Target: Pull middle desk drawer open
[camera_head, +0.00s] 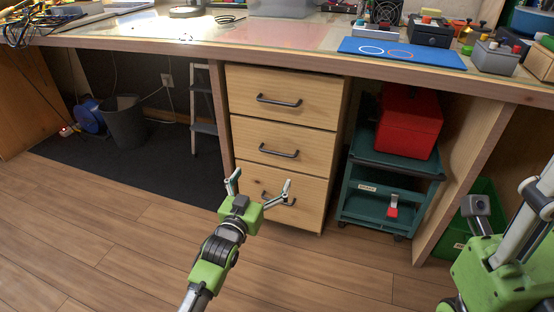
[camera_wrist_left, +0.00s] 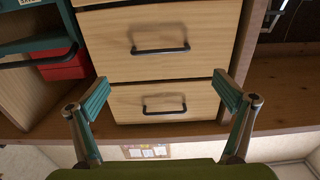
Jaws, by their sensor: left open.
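The wooden desk drawer unit has three stacked drawers, all shut. The middle drawer (camera_head: 310,155) has a dark bar handle (camera_head: 279,151). My left gripper (camera_head: 261,180) is open and empty, and in the head view it overlaps the bottom drawer (camera_head: 312,200), partly covering that drawer's handle. The left wrist view is upside down. There the middle drawer (camera_wrist_left: 110,38) and its handle (camera_wrist_left: 160,50) lie ahead between the open fingers (camera_wrist_left: 168,105), apart from them. The top drawer (camera_wrist_left: 205,102) shows nearer the bottom of that view.
A teal cart (camera_head: 375,205) with a red toolbox (camera_head: 410,122) stands right of the drawers. A black bin (camera_head: 125,122) and a small ladder (camera_head: 203,110) are at left. The desk top (camera_head: 130,42) overhangs the drawers. Floor before them is clear.

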